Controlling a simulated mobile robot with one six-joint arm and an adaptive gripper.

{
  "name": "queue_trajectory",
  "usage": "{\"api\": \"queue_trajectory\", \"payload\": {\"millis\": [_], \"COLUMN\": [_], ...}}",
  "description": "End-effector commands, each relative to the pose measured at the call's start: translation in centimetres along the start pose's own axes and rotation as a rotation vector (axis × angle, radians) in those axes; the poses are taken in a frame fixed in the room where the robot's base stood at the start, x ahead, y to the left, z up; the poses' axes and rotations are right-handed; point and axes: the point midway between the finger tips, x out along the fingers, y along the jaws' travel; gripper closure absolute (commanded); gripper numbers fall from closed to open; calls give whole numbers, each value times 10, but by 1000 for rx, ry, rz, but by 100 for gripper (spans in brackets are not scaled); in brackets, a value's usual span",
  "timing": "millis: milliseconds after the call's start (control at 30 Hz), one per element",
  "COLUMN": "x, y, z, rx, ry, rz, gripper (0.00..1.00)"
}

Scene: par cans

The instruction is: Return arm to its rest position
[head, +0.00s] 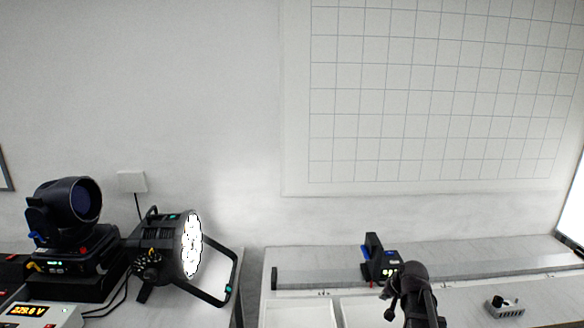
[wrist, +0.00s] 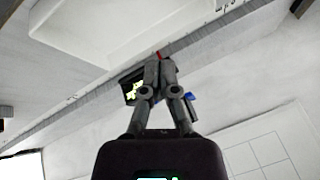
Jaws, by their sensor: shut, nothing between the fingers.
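My gripper (wrist: 158,58) shows in the wrist view with its two fingers together at the tips, empty. In the head view part of my arm rises at the bottom, right of centre, over the front of the bench; the fingertips cannot be made out there. A small dark device with blue parts and a lit display (head: 381,262) stands on the rail behind my arm. In the wrist view the device (wrist: 132,88) is partly hidden behind the fingers, and I cannot tell whether they touch it.
A lit par can (head: 188,250) and a moving-head light (head: 72,215) stand on the left bench, near a meter with an orange display (head: 27,310). A small grey box with a black knob (head: 503,306) lies on the right bench. A gridded board (head: 430,90) hangs on the wall.

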Motion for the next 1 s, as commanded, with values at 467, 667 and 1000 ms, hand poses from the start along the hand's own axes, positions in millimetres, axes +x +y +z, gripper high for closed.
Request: {"api": "queue_trajectory", "payload": {"millis": [467, 667, 1000], "x": [-36, -45, -45], "y": [-44, -46, -46], "z": [182, 206, 207], "rx": [-326, -374, -377], "ry": [-396, -457, -462], "rz": [213, 257, 261], "gripper": [100, 100, 100]}}
